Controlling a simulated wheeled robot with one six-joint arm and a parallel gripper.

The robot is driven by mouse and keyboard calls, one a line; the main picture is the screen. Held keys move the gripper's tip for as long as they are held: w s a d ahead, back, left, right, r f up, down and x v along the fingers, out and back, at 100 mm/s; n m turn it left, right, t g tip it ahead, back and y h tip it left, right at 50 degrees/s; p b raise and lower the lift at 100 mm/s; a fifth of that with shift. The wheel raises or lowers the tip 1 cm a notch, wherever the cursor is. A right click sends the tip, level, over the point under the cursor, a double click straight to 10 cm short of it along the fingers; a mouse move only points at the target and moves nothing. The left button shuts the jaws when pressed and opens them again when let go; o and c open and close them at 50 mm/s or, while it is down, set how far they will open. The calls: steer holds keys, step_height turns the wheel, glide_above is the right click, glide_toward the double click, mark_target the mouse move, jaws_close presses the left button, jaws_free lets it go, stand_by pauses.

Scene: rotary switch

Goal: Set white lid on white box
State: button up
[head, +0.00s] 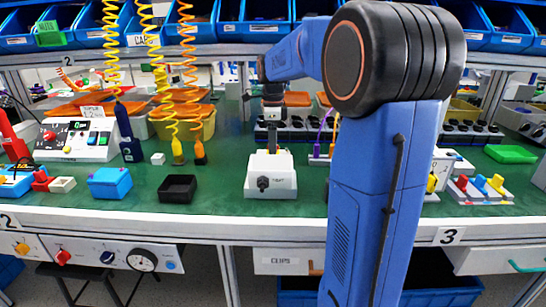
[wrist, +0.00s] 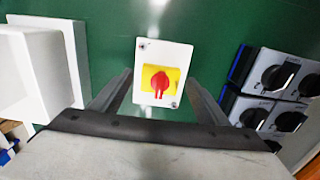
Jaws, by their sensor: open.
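My gripper (head: 272,143) hangs at the back of the green bench, just behind a white box (head: 270,178) with a black knob on its front. In the wrist view my gripper (wrist: 160,78) is open and empty. A white plate-like piece (wrist: 163,52) with a yellow square and a red rotary knob lies ahead, between the two fingers in the picture. A larger white stepped box (wrist: 36,70) is at the left of that view. Which piece is the lid, I cannot tell for sure. My arm hides part of the bench in the head view.
Panels with black rotary knobs (wrist: 282,72) stand close at the right in the wrist view. A black tray (head: 178,188), a blue box (head: 110,183) and a small white block (head: 158,159) sit left on the bench. Coiled cords hang there. Bare green bench (head: 225,160) lies between.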

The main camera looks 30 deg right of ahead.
steer(key=c, duration=1.2)
steer(key=shift+r, duration=0.15)
